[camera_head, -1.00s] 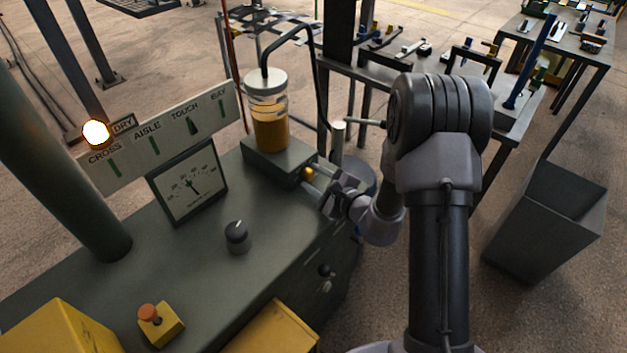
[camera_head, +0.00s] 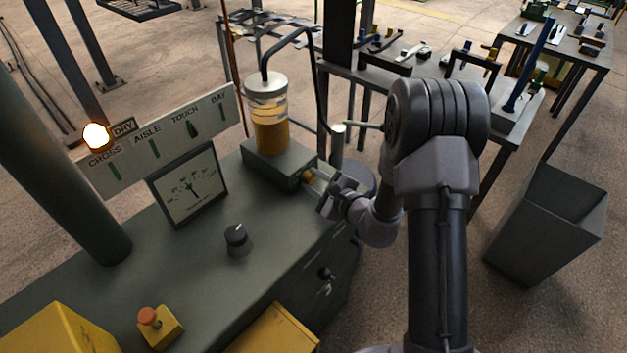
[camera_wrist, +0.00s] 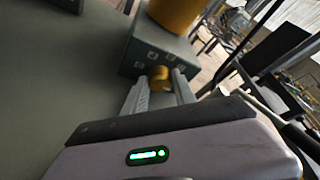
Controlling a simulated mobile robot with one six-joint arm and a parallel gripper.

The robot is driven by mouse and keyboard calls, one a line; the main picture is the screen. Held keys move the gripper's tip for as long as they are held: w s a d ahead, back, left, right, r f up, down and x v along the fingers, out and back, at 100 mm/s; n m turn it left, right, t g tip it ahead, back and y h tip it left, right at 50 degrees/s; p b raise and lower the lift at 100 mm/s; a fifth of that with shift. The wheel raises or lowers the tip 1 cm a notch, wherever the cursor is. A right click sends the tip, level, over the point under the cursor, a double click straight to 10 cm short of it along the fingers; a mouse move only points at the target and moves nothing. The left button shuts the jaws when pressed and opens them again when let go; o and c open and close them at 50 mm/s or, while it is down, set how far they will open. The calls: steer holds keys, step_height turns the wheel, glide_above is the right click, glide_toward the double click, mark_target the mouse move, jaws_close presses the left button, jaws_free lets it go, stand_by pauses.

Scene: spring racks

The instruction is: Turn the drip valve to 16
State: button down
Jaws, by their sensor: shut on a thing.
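The drip valve is a small brass knob (camera_head: 308,175) on the front face of a dark green box (camera_head: 272,168) below a jar of amber liquid (camera_head: 270,125). My gripper (camera_head: 312,182) reaches it from the right. In the wrist view the brass knob (camera_wrist: 159,78) sits between the tips of my two fingers (camera_wrist: 160,88), which are shut on it. Small markings show on the box face above the knob, too small to read. A dial gauge (camera_head: 188,187) stands on the bench left of the box, its needle pointing up and slightly left.
A grey bin (camera_head: 548,225) stands on the floor at right.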

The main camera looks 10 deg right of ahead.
steer(key=shift+r+p, duration=0.1)
steer(key=shift+p, duration=0.4)
steer(key=shift+d+r+m+y+p, duration=0.15)
steer(key=shift+m+y+p, duration=0.15)
steer(key=shift+m+p, duration=0.4)
steer(key=shift+w+m+g+p, duration=0.1)
steer(key=shift+m+g+p, duration=0.5)
steer(key=shift+p, duration=0.45)
steer(key=m+g+y+p, duration=0.1)
steer(key=m+p, duration=0.1)
steer(key=shift+d+y+p, duration=0.1)
steer(key=shift+y+p, duration=0.3)
steer(key=m+p, duration=0.1)
steer(key=m+g+y, duration=0.1)
steer(key=m, duration=0.1)
steer(key=shift+w+d+m+y+p, duration=0.15)
steer(key=shift+m+y+p, duration=0.15)
steer(key=shift+p, duration=0.1)
steer(key=shift+w+f+m+g+y, duration=0.15)
steer(key=shift+m+y, duration=0.25)
steer(key=shift+m, duration=0.3)
steer(key=shift+s+f+m+g+y, duration=0.15)
steer(key=shift+m+y, duration=0.25)
steer(key=shift+m, duration=0.3)
steer(key=shift+w, duration=0.1)
steer(key=c, duration=1.3)
jaws_free()
